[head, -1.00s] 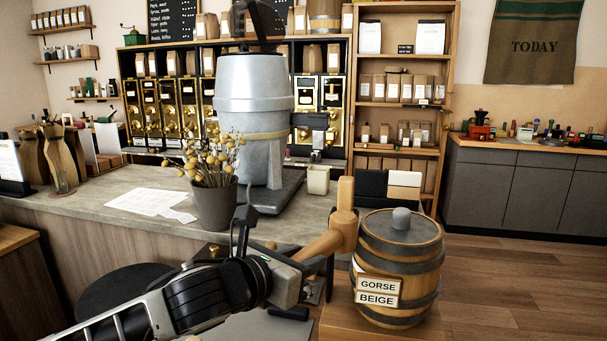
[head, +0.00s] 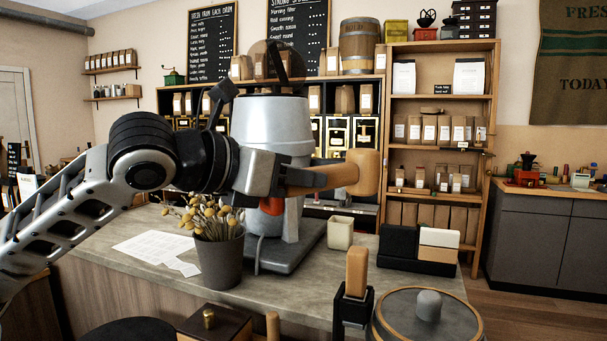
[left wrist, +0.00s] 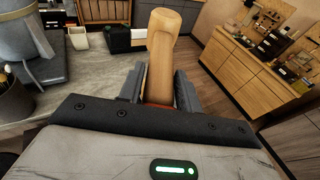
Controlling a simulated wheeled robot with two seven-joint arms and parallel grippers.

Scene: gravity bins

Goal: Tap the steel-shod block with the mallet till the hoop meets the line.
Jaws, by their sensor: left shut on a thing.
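My left gripper (head: 272,178) is shut on the handle of the wooden mallet. The mallet's pale head (head: 366,172) is up in the air, above and apart from the block; the mallet (left wrist: 162,50) also shows between the fingers in the left wrist view. The upright wooden block (head: 357,268) stands at the left side of the barrel. Dark parts (head: 352,312) surround its lower part; I cannot tell whether they are its steel shoe or my right gripper. The barrel (head: 405,322) shows only its top, with a grey knob. Its hoop and line are out of view below.
A pot of dried flowers (head: 219,262) stands on the grey counter (head: 120,275) beneath my left arm. A small cream cup (head: 340,232) and a black and white box (head: 437,262) are behind the block. A dark lidded box (head: 215,328) is at the bottom. Shelves stand behind.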

